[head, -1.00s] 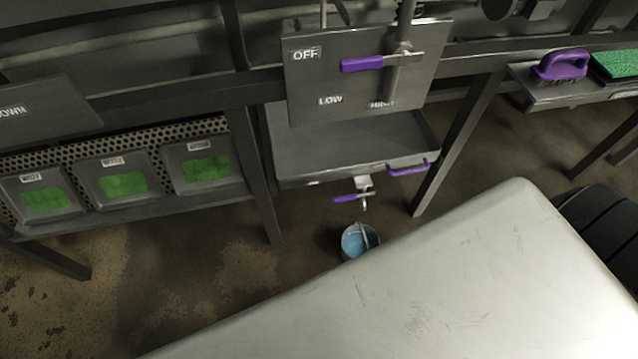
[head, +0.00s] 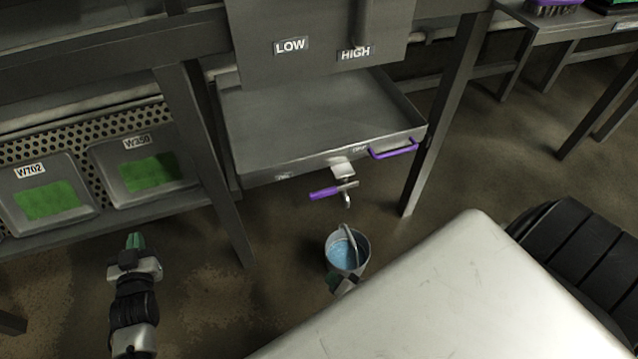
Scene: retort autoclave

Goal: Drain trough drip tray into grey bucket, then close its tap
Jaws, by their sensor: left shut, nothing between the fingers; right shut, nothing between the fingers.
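The drip tray (head: 262,163) is a shallow grey metal tray under the bench, with a purple handle (head: 393,150) at its front right. Its tap (head: 343,172) hangs below the front edge; the purple lever (head: 325,193) lies crosswise, pointing left, above a short spout. The grey bucket (head: 362,262) stands upright on the floor below the tap, its handle raised and its inside bluish. My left gripper (head: 135,240) is shut and empty, left of the bucket and apart from everything. My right gripper (head: 336,278) is shut and shows only partly, overlapping the bucket's lower front; contact is unclear.
My pale body (head: 440,290) covers the lower right. A bench leg (head: 216,170) stands left of the tray and another (head: 437,120) right of it. Bins with green contents (head: 150,172) sit on a low shelf at left. A LOW/HIGH panel (head: 320,25) overhangs the tray.

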